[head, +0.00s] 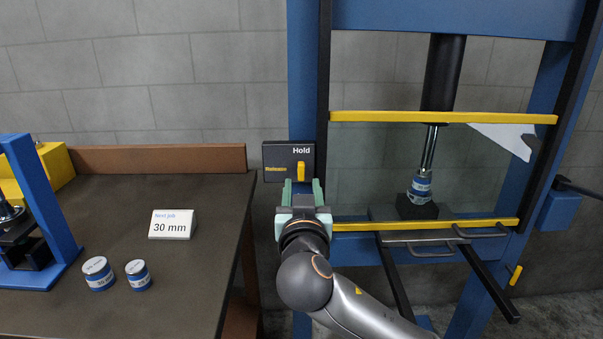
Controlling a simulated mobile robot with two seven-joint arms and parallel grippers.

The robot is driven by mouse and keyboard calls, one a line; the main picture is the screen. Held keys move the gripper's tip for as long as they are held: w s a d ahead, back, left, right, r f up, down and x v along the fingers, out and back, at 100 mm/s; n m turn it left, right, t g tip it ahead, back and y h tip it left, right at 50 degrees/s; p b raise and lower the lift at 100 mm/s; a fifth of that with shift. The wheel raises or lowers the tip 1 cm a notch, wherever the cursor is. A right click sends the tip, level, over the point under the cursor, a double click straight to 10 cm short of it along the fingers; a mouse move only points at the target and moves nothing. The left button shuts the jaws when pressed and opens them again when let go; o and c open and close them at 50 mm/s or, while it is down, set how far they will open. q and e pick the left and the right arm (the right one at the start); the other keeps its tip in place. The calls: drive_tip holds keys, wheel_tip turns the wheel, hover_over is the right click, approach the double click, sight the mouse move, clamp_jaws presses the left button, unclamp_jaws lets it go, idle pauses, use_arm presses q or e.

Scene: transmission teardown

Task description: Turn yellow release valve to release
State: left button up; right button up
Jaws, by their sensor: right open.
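The yellow release valve handle (301,171) stands upright on a dark panel (275,158) fixed by the blue press frame. The panel reads "Hold" at the top, above the handle, and "Release" in yellow at the left. My right gripper (302,186) is open, with its green fingers pointing at the panel just below and around the lower end of the handle. I cannot tell whether the fingers touch the handle. My left gripper is not in view.
The blue press (302,60) has yellow crossbars (440,117) and a black ram (443,72) above a blue-labelled part (420,188). A dark table (120,220) at left holds a "30 mm" card (172,224), two small cylinders (98,273) and a smaller blue frame (45,205).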

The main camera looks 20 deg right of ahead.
sight(302, 172)
drive_tip(key=x, duration=0.6)
drive_tip(key=shift+f, duration=0.1)
clamp_jaws()
idle(0.5)
